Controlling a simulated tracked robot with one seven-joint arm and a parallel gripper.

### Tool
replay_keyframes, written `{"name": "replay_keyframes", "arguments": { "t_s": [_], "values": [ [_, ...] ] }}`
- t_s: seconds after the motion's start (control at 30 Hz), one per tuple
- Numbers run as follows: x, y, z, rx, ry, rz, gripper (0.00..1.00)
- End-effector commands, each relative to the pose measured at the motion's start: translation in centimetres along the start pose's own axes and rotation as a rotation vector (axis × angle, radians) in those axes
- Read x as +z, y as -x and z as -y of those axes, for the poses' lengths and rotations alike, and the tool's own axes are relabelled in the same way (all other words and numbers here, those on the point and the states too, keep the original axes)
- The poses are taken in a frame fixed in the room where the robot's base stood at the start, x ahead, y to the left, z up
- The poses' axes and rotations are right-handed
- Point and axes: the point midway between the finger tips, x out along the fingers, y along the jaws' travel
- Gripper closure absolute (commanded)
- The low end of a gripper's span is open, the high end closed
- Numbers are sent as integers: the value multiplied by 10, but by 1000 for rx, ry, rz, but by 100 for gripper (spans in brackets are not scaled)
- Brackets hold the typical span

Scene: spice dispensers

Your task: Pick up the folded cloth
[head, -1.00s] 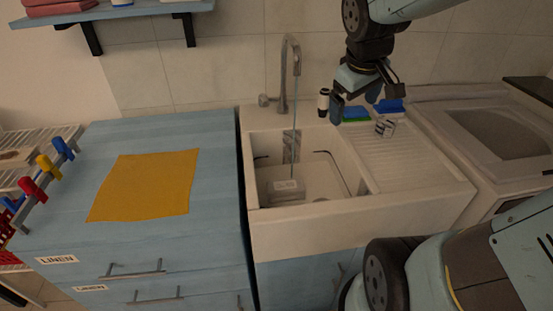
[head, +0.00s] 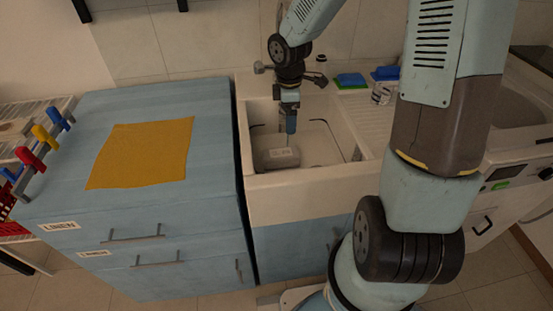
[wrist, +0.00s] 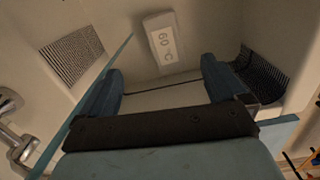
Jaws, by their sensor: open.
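A flat orange-yellow cloth (head: 145,153) lies spread on top of the blue cabinet (head: 215,110) at the left; I cannot tell whether it is folded. My gripper (head: 290,122) points down over the sink basin, well to the right of this cloth. Its two blue fingers are apart with nothing between them, as the wrist view shows (wrist: 163,88). A pale block marked 60 °C (wrist: 162,42) shows beyond the fingers in the basin. The cloth is not in the wrist view.
The white sink (head: 300,182) adjoins the cabinet. Blue-and-green items (head: 350,80) and a small clear cup (head: 381,93) stand at its back right. Red, yellow and blue handles (head: 40,135) line the cabinet's left edge. My arm covers much of the right side.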

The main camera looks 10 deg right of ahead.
Motion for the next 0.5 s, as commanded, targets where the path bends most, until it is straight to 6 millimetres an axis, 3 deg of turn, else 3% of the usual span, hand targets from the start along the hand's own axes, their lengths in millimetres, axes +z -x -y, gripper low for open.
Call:
{"name": "replay_keyframes", "arguments": {
  "t_s": [0.37, 0.5],
  "values": [
    [-13, -35, -2, -31, 97, -32, 2],
    [-13, -58, -1, -34, 97, -31, 2]
  ]
}}
